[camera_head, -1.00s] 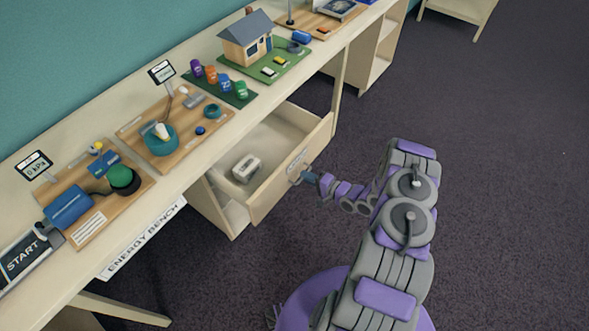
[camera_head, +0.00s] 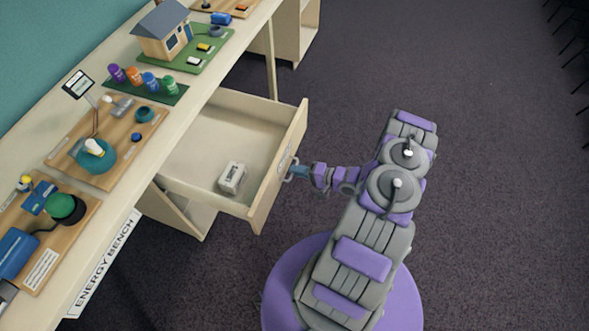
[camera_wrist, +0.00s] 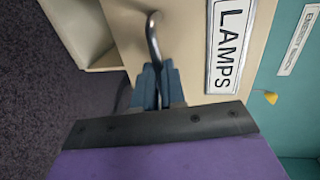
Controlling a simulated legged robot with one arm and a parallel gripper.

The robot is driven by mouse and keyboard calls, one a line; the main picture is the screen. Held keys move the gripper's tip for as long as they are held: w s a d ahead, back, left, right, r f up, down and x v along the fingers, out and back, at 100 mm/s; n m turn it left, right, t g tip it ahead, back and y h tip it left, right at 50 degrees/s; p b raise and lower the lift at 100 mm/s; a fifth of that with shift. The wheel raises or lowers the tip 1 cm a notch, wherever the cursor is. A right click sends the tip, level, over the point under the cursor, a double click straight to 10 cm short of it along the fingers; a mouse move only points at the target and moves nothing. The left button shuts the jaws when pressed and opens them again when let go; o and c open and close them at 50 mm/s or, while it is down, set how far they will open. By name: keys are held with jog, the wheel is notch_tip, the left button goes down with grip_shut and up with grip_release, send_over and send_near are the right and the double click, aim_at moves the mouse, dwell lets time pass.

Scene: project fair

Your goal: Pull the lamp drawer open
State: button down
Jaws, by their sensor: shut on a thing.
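The lamp drawer (camera_head: 277,170) stands pulled well out from under the bench, its pale wooden inside showing. A small white and grey block (camera_head: 232,177) lies in it near the front. In the wrist view, the drawer front (camera_wrist: 190,45) carries a label (camera_wrist: 230,45) reading LAMPS beside a bent metal handle (camera_wrist: 153,38). My gripper (camera_wrist: 157,85) is shut on the handle, its dark blue fingers close together around the handle's lower end. In the head view my gripper (camera_head: 298,172) meets the handle at the drawer front.
The bench top (camera_head: 195,103) holds several project boards, with a model house (camera_head: 163,32), coloured cylinders (camera_head: 143,80) and a teal round base (camera_head: 96,157). An ENERGY BENCH sign (camera_head: 104,262) hangs on its front edge. Open dark carpet (camera_head: 490,170) lies to the right.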

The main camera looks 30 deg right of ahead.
jog(key=shift+a+f, duration=0.1)
jog(key=shift+f, duration=0.1)
jog(key=c, duration=1.2)
grip_release()
jog(key=shift+r, duration=0.1)
jog(key=p+v, duration=0.2)
jog(key=v, duration=1.5)
jog(key=shift+s, duration=0.15)
